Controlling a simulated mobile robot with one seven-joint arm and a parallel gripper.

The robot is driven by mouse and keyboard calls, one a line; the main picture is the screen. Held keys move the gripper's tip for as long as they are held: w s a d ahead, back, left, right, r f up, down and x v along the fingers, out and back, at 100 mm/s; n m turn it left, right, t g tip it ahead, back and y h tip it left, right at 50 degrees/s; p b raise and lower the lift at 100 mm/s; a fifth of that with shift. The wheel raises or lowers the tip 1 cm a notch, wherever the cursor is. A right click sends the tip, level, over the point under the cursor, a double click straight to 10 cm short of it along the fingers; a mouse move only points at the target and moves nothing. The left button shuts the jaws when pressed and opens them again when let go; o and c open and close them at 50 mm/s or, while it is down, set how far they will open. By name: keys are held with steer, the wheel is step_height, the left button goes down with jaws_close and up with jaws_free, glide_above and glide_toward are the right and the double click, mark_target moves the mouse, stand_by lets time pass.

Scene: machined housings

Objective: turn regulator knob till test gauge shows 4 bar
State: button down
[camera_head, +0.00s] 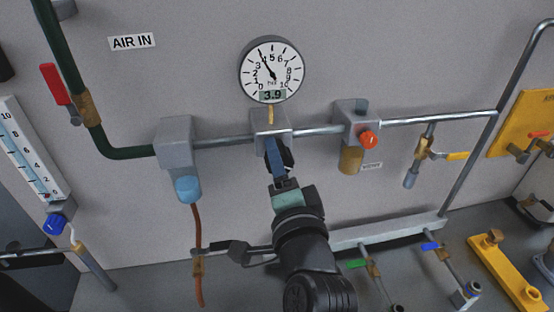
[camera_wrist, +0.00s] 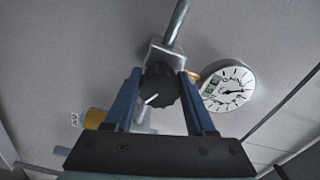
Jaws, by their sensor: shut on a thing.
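The test gauge (camera_head: 272,69) is a round white dial on the wall, with its needle near 4 and a digital readout of 3.9. The regulator (camera_head: 271,121) is a grey block on the pipe below the gauge. Its black knob (camera_wrist: 160,84) has a white mark and sits between my gripper's blue fingers. My gripper (camera_head: 278,158) is shut on the knob, which it mostly hides in the head view.
A grey filter block with a blue bowl (camera_head: 187,188) is left of the regulator. A block with an orange-red knob (camera_head: 368,140) is right. A red-handled valve (camera_head: 56,84) is on the green pipe, under the AIR IN label (camera_head: 132,41). A brown hose (camera_head: 197,240) hangs left of my arm.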

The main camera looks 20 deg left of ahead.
steer(key=shift+c, duration=1.1)
jaws_free()
steer(key=shift+s+d, duration=0.1)
steer(key=b+v, duration=0.3)
steer(key=v, duration=0.9)
steer(key=shift+s+d+b, duration=0.2)
steer(key=shift+s+b, duration=0.1)
